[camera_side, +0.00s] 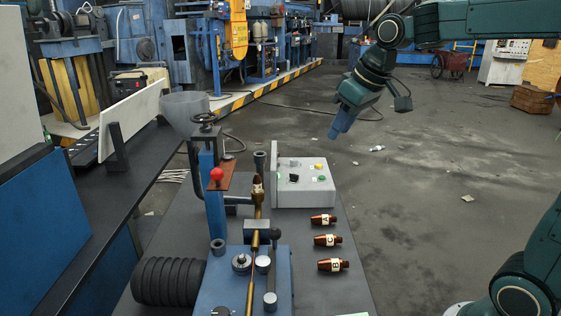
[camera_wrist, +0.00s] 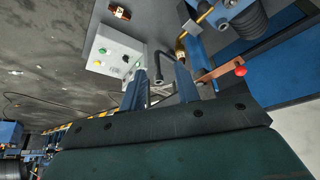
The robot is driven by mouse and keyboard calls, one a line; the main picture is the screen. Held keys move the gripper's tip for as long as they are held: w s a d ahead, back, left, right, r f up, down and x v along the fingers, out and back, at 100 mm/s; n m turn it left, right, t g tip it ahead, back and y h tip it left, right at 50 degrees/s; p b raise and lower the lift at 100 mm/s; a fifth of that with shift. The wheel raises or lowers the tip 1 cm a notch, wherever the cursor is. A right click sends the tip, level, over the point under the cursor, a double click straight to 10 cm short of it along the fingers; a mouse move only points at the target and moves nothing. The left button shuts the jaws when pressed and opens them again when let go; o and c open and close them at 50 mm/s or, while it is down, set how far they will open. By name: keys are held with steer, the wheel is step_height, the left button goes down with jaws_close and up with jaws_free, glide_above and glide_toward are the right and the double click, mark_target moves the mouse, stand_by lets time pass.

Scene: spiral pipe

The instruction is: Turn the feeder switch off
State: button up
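A grey control box (camera_side: 303,184) stands at the back of the work table in the side view. On its face are a black switch knob (camera_side: 294,178), a green button (camera_side: 322,178) and a yellow button (camera_side: 318,166). The knob's setting is too small to read, and no label shows which control is the feeder switch. My gripper (camera_side: 335,134) hangs in the air above and to the right of the box, pointing down and touching nothing. In the wrist view, its blue fingers (camera_wrist: 171,88) are apart with nothing held between them. The box also shows there (camera_wrist: 113,45), beyond the left finger.
A blue post with a red knob (camera_side: 216,174) and a grey funnel (camera_side: 185,112) rise left of the box. Three copper-coloured pieces (camera_side: 326,240) lie in front of it. A blue machine (camera_side: 238,285) fills the table's front left. Space above the box is clear.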

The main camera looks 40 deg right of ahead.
steer(key=w+d+f, duration=0.3)
steer(key=w+d, duration=0.1)
steer(key=w, duration=0.3)
steer(key=w+d+f, duration=0.2)
steer(key=w+d, duration=0.3)
steer(key=w, duration=0.2)
steer(key=n, duration=0.1)
glide_above(297, 175)
steer(key=s+d, duration=0.1)
steer(key=s, duration=0.4)
step_height(297, 175, down, 10)
steer(key=shift+f+y, duration=0.2)
steer(key=shift+y, duration=0.1)
steer(key=shift+w+g, duration=0.1)
steer(key=shift+g, duration=0.2)
steer(key=x, duration=1.3)
steer(key=shift+w+f, duration=0.1)
steer(key=shift+f, duration=0.25)
jaws_close()
